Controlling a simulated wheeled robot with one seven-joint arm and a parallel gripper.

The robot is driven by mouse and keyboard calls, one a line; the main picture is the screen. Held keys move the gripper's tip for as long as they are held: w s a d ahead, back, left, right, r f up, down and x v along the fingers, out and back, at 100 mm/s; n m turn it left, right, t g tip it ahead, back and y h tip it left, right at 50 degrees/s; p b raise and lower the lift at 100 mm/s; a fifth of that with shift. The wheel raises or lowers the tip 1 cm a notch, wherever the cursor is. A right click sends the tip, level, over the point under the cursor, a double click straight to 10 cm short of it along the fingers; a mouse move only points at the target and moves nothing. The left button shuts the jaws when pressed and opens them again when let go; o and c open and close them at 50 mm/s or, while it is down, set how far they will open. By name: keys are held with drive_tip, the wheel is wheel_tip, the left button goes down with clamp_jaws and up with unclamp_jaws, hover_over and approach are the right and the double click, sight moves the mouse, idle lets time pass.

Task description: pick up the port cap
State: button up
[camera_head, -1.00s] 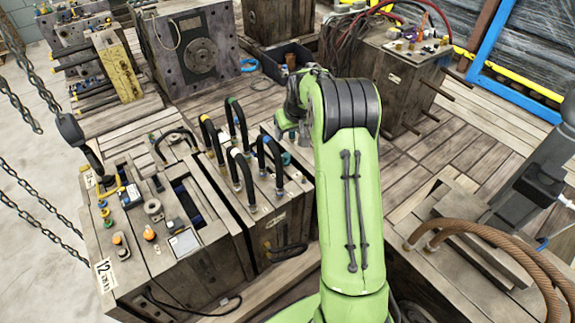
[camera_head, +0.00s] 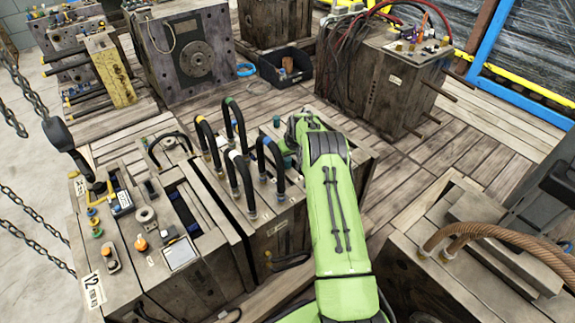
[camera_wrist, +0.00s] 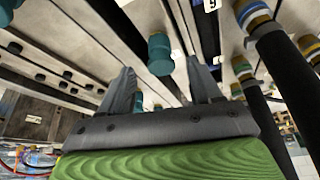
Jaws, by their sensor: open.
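The port cap looks to be the teal cylinder (camera_wrist: 160,53) in the wrist view, on the pale grooved face of a mould. My gripper (camera_wrist: 160,66) is open, its two dark fingers pointing toward that face, one on each side of the cap. I see no finger touching the cap. In the head view my green arm reaches over the middle mould (camera_head: 275,225), and my fingers are hidden or too small to make out. A teal piece (camera_head: 290,161) shows there beside the arm's end; I cannot tell whether it is the same cap.
Black looped hoses (camera_head: 235,165) stand up just left of my arm; hoses with coloured rings (camera_wrist: 263,70) run close on the right in the wrist view. A mould with loose parts (camera_head: 160,235) stands left. A dark bin (camera_head: 287,68) lies behind. Wooden flooring (camera_head: 430,160) is clear to the right.

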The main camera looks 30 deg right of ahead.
sight(288, 159)
drive_tip(key=b+x, duration=0.1)
drive_tip(key=x, duration=0.3)
drive_tip(key=shift+s+a+f, duration=0.1)
drive_tip(key=shift+f, duration=0.1)
drive_tip(key=shift+r, duration=0.15)
clamp_jaws()
wheel_tip(288, 159, up, 10)
drive_tip(key=p, duration=0.3)
